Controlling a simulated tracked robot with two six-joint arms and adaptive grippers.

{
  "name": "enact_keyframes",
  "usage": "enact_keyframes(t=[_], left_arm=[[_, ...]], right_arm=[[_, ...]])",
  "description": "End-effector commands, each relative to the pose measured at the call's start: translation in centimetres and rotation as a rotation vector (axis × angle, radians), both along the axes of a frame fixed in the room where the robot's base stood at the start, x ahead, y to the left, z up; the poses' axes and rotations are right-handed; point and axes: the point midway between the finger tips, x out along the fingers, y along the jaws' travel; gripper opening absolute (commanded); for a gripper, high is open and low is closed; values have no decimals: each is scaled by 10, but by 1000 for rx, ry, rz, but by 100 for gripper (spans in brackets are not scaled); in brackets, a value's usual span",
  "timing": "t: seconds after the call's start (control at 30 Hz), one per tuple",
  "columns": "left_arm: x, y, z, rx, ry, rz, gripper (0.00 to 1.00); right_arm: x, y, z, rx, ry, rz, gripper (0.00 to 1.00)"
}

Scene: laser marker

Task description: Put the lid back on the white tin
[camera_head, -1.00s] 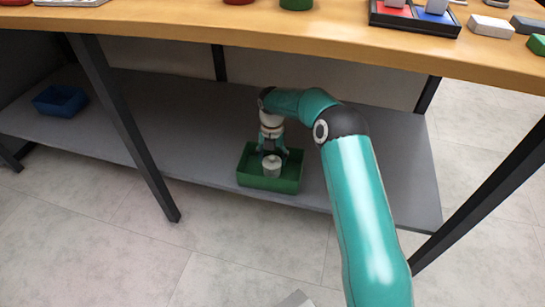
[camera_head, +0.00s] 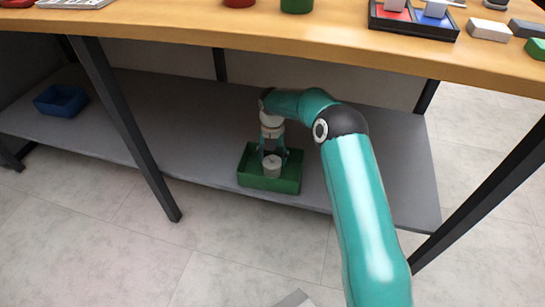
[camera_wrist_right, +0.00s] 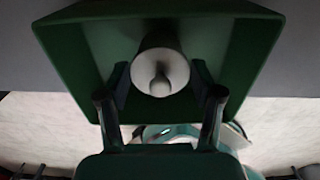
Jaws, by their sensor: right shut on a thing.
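A pale, whitish round piece (camera_head: 272,171) is in the green bin (camera_head: 290,186) on the lower shelf. In the right wrist view this piece (camera_wrist_right: 150,62) has a small knob facing the camera. I cannot tell whether it is the lid alone or the tin with its lid on. My right gripper (camera_head: 272,163) reaches down into the bin, its two fingers on either side of the piece and shut on it. The fingertips (camera_wrist_right: 160,80) flank it in the right wrist view. My left gripper is not in view.
The wooden tabletop (camera_head: 200,25) overhangs the grey shelf (camera_head: 350,175). Dark table legs (camera_head: 125,130) stand on the left and right. A blue bin (camera_head: 60,100) is at the shelf's left. A black tray (camera_head: 430,25) with red and blue compartments is on the tabletop.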

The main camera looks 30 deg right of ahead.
Motion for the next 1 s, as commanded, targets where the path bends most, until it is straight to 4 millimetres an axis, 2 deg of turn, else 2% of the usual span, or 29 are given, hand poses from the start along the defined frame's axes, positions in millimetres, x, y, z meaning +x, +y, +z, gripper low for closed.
enact_keyframes(t=[1.0], left_arm=[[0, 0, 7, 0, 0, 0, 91]], right_arm=[[-1, -1, 0, 0, 0, -2, 47]])
